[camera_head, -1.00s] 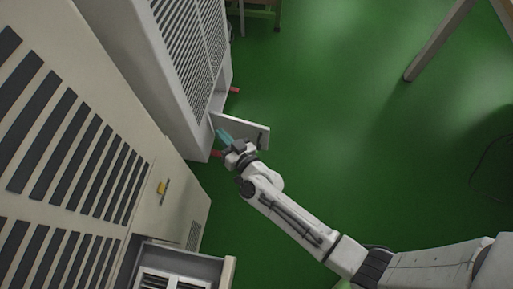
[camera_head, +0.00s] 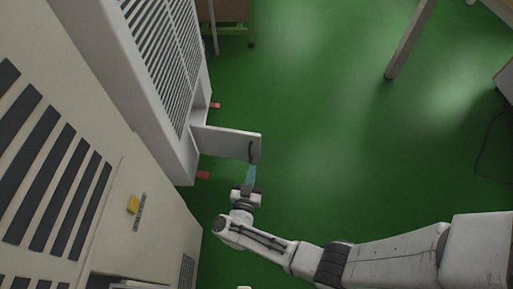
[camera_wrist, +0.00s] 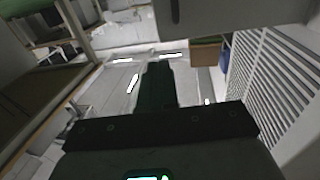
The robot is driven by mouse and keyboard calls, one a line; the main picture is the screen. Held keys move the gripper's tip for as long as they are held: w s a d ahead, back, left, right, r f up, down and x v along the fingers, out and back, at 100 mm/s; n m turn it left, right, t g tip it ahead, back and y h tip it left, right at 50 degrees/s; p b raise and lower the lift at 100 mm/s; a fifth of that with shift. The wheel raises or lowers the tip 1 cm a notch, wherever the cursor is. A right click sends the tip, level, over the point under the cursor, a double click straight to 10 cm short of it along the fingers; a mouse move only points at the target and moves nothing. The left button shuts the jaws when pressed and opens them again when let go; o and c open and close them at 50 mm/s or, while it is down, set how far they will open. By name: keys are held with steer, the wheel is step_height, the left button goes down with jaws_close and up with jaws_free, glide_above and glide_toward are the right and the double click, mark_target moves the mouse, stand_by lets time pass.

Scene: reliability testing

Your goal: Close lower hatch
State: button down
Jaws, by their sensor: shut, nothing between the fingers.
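The lower hatch (camera_head: 226,142) is a light grey panel standing open at the foot of a tall white cabinet (camera_head: 125,70) with slotted vents. It juts out to the right over the green floor, with a dark handle near its outer end. My gripper (camera_head: 250,172) is shut and empty, its teal fingers at the near side of the hatch by the outer end. I cannot tell whether they touch it. In the wrist view my dark gripper (camera_wrist: 160,85) points toward a grey panel with a dark handle at the top, probably the hatch (camera_wrist: 225,12).
A beige cabinet with dark slots (camera_head: 60,170) and a yellow switch (camera_head: 133,204) stands at the near left. Red feet (camera_head: 203,175) stick out under the white cabinet. A table leg (camera_head: 410,40) stands at the far right. The green floor (camera_head: 340,150) right of the hatch is clear.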

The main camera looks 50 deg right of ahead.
mark_target(259, 139)
steer(key=b+x, duration=0.3)
steer(key=x, duration=0.7)
steer(key=shift+d+f, duration=0.15)
steer(key=shift+d, duration=0.1)
steer(key=shift+w+d+b, duration=0.35)
steer(key=shift+d+b, duration=0.05)
steer(key=shift+d, duration=0.05)
steer(key=shift+d, duration=0.1)
